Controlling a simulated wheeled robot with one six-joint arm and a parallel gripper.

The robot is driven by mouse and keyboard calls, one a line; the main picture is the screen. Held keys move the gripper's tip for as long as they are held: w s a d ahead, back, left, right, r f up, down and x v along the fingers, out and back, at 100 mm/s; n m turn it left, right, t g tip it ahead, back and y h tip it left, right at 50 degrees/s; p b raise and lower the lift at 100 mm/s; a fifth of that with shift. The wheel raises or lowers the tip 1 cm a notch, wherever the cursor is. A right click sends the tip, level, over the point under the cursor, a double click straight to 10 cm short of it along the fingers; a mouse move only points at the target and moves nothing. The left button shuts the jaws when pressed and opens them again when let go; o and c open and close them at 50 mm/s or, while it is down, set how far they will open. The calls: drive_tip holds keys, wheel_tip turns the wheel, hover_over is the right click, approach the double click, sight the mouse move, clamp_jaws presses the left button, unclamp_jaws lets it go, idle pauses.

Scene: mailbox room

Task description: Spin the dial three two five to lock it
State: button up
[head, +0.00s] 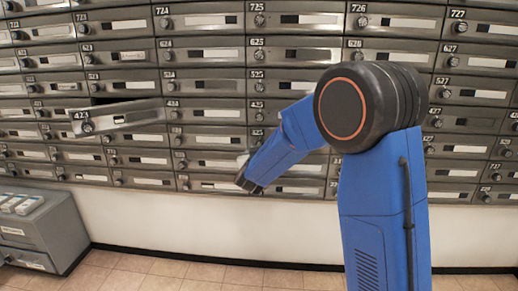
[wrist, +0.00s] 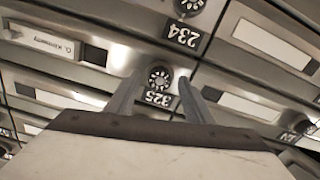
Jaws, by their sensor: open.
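In the wrist view, which looks upside down, the round dial (wrist: 160,77) has a dark ribbed rim and a pale face. The dark number plate 325 (wrist: 157,98) is beside it. My gripper (wrist: 161,80) is open, with one grey finger on each side of the dial. I cannot tell whether the fingers touch it. In the head view my gripper (head: 247,182) is at the lower middle of the mailbox wall, at the end of my blue arm. There the 325 dial cannot be made out clearly.
Another dial (wrist: 188,5) with its number plate is close by in the wrist view. At the left of the head view, one mailbox door (head: 115,117) sticks out open. A grey cabinet (head: 40,232) stands on the floor at lower left. The tiled floor (head: 200,275) is clear.

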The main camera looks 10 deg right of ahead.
drive_tip(key=c, duration=1.1)
drive_tip(key=shift+o, duration=0.3)
drive_tip(key=m, duration=0.3)
drive_tip(key=shift+m, duration=0.4)
drive_tip(key=m, duration=0.4)
drive_tip(key=shift+m, duration=0.3)
drive_tip(key=m, duration=2.6)
drive_tip(key=shift+f, duration=0.1)
